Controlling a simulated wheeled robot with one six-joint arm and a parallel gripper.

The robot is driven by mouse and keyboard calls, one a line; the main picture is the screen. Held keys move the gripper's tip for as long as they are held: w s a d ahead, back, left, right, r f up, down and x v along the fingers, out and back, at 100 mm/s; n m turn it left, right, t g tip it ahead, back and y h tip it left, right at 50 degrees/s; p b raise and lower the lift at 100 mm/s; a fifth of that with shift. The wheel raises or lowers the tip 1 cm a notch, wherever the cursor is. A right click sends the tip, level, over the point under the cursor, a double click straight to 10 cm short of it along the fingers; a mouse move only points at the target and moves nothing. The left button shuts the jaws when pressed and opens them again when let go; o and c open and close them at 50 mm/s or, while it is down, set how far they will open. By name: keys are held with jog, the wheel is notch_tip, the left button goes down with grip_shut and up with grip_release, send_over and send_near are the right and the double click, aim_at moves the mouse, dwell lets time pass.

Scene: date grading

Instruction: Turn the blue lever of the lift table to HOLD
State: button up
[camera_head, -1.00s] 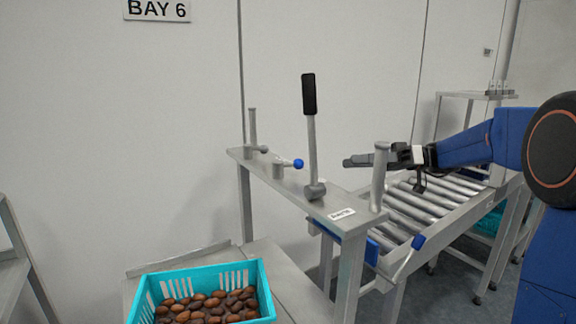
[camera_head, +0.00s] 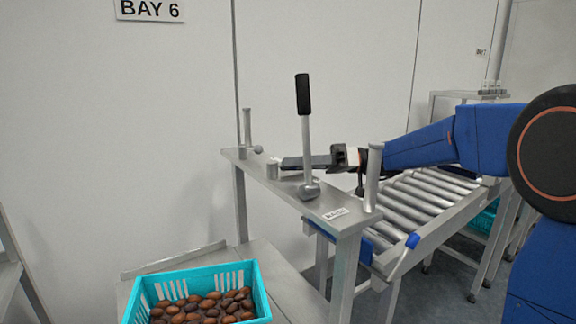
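My gripper (camera_head: 288,163) reaches in from the right at the height of this post. Its fingers pass behind the tall black-handled lever (camera_head: 306,135) in the picture. I cannot tell whether the fingers touch the blue knob or how far apart they are. No HOLD marking is readable.
A teal crate (camera_head: 262,290) of dates stands at the lower front. Metal posts (camera_head: 373,175) rise near the shelf's ends. A roller conveyor (camera_head: 425,205) with a blue-tipped handle (camera_head: 413,240) lies below my arm. A wall sign reads BAY 6 (camera_head: 150,10).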

jog(key=shift+s+a, duration=0.15)
jog(key=shift+a, duration=0.65)
grip_shut()
jog(key=shift+s, duration=0.2)
jog(key=shift+s+m+t, duration=0.1)
jog(key=shift+m+t, duration=0.2)
jog(key=shift+t, duration=0.4)
jog(key=c, duration=1)
grip_release()
jog(key=shift+s+m+t, duration=0.3)
jog(key=shift+m+t, duration=0.5)
jog(key=shift+t, duration=0.35)
jog(key=shift+s+m+t, duration=0.25)
jog(key=shift+m+t, duration=0.55)
jog(key=shift+t, duration=0.35)
jog(key=shift+o, duration=0.2)
